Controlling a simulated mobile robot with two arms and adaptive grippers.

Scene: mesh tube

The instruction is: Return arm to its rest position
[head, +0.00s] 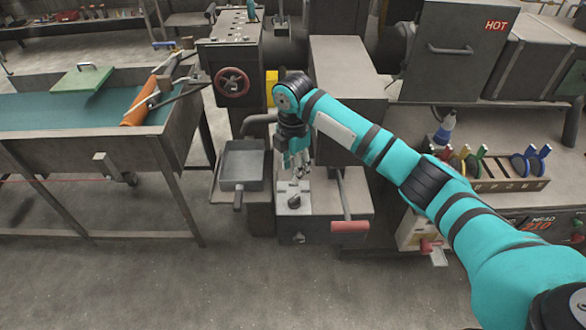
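My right arm reaches in from the lower right across the picture in the head view. Its gripper (299,172) points down over a small light metal block (294,197) with a dark knob on top. The fingers are small and partly hidden by the wrist, so I cannot tell whether they are open or shut, or whether they touch the block. My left arm and gripper are not in view.
A grey tray (243,168) with a handle stands just left of my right gripper. A red-handled lever (349,226) is to its right. A rack of coloured handles (497,172) is at the right. A trough table (88,150) stands left. Open floor lies in front.

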